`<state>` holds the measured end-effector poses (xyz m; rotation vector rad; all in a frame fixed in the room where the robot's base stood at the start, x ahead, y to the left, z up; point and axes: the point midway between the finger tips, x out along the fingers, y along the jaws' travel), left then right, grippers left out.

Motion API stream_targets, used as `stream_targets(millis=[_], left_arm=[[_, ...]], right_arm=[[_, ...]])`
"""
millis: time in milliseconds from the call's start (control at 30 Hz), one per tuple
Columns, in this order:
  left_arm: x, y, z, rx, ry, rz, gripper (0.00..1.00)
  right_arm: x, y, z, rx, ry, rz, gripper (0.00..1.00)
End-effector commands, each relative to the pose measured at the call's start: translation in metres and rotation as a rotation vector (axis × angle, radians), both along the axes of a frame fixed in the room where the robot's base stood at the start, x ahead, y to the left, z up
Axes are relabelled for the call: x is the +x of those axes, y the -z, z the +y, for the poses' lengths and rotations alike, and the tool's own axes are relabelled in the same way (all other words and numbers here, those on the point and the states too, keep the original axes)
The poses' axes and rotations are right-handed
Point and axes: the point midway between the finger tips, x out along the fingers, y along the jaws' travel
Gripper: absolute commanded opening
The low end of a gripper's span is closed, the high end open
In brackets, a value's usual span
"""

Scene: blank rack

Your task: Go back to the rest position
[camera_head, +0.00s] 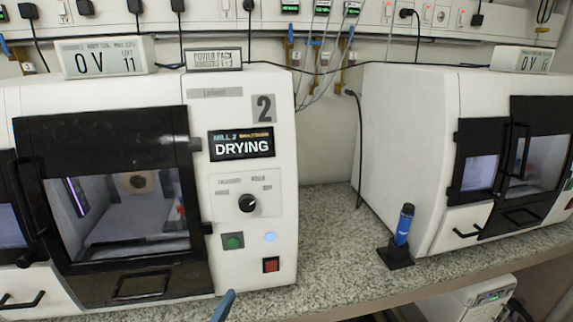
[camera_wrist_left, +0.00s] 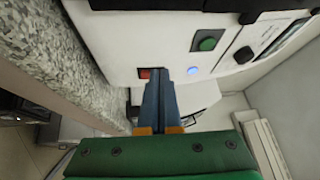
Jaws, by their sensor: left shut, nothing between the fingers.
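My left gripper (camera_head: 223,305) shows only as a blue fingertip at the bottom edge of the head view, in front of mill 2 (camera_head: 285,190) and below its control panel. In the left wrist view the two blue fingers (camera_wrist_left: 159,95) are together and empty. Their tips appear beside the red button (camera_wrist_left: 145,73) in that picture; I cannot tell whether they touch the machine. My right gripper is in neither view.
Mill 2 shows "DRYING", a lit blue lamp (camera_head: 270,237), a green button (camera_head: 233,241) and a closed door (camera_head: 110,200). A speckled counter (camera_head: 330,240) runs below. A blue cylinder in a black stand (camera_head: 396,257) is near a second white machine (camera_head: 400,150).

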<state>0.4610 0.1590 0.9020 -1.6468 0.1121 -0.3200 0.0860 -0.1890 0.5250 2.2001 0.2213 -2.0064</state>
Motion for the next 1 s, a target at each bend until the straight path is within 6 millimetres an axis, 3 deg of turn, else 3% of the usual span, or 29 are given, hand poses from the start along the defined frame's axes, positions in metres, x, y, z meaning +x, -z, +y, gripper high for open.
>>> stream_targets(millis=[33, 100, 167, 200, 267, 300, 400, 500, 633, 733, 1000], left_arm=[[-0.007, 0.05, 0.006, -0.106, -0.033, 0.169, 0.0], [-0.03, 0.122, 0.014, -0.279, -0.11, 0.422, 0.0], [-0.059, 0.18, 0.019, -0.412, -0.194, 0.622, 0.0], [-0.084, 0.215, 0.021, -0.494, -0.261, 0.751, 0.0], [-0.128, 0.263, 0.024, -0.607, -0.374, 0.931, 0.0], [-0.161, 0.29, 0.025, -0.676, -0.458, 1.044, 0.0], [-0.245, 0.34, 0.028, -0.808, -0.682, 1.281, 0.0], [-0.315, 0.365, 0.029, -0.889, -0.881, 1.437, 0.0], [-0.367, 0.375, 0.029, -0.936, -1.039, 1.532, 0.0], [-0.377, 0.376, 0.03, -0.943, -1.074, 1.55, 0.0], [-0.376, 0.376, 0.03, -0.943, -1.071, 1.548, 0.0]], right_arm=[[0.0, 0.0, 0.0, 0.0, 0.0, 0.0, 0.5], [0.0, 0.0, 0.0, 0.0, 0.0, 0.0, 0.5], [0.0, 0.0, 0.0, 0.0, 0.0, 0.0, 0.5], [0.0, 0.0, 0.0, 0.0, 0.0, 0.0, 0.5], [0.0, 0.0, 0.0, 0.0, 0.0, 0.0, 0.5], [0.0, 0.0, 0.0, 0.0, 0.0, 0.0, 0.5], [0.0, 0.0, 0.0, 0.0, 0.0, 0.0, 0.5], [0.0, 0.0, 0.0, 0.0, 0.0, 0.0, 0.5], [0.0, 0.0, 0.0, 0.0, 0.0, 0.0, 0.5], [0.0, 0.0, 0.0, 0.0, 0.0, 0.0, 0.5], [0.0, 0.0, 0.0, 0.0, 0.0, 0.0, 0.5]])
